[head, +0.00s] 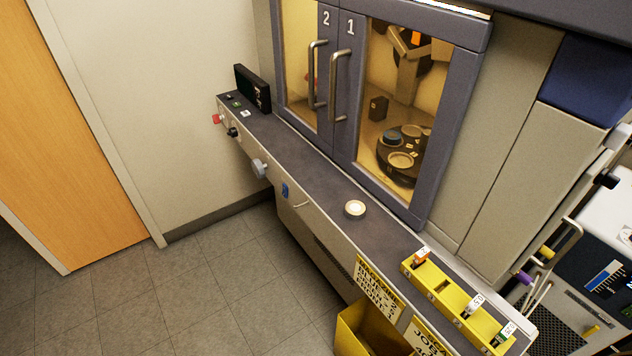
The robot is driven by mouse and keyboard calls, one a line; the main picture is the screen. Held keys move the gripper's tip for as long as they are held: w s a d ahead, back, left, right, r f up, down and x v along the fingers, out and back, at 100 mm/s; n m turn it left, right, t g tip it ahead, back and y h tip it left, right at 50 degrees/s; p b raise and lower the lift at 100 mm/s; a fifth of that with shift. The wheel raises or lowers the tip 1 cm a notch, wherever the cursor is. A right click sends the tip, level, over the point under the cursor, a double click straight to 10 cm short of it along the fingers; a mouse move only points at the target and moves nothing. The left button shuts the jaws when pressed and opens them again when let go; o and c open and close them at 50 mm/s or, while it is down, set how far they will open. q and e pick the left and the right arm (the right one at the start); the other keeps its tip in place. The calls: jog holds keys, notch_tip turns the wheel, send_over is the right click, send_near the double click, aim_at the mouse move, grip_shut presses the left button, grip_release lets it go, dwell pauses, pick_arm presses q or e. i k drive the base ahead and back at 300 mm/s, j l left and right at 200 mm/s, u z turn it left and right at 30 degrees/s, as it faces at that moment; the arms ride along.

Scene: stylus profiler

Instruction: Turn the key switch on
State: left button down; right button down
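A small black knob (233,132) sits on the front face of the grey machine ledge at its left end, beside a red button (216,119). It looks like the key switch, but it is too small to tell for certain or to read its position. A larger grey knob (260,168) sticks out of the same face further right, with a small blue part (285,190) beyond it. Neither of my grippers is in view.
The ledge (315,172) carries a dark display box (253,89), a round white lamp (355,209) and a yellow rack (455,300) with tagged items. A yellow bin (350,325) hangs below. Doors 1 and 2 look shut. Floor (215,265) in front is clear.

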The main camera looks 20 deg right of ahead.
aim_at(216, 118)
jog(key=i+z, duration=0.1)
jog(key=z, duration=0.65)
jog(key=i+j+z, duration=0.45)
jog(key=j, duration=0.15)
jog(key=j+z, duration=0.2)
jog(key=j, duration=0.15)
jog(key=i+j+z, duration=0.1)
jog(key=j+z, duration=0.15)
jog(key=j, duration=0.15)
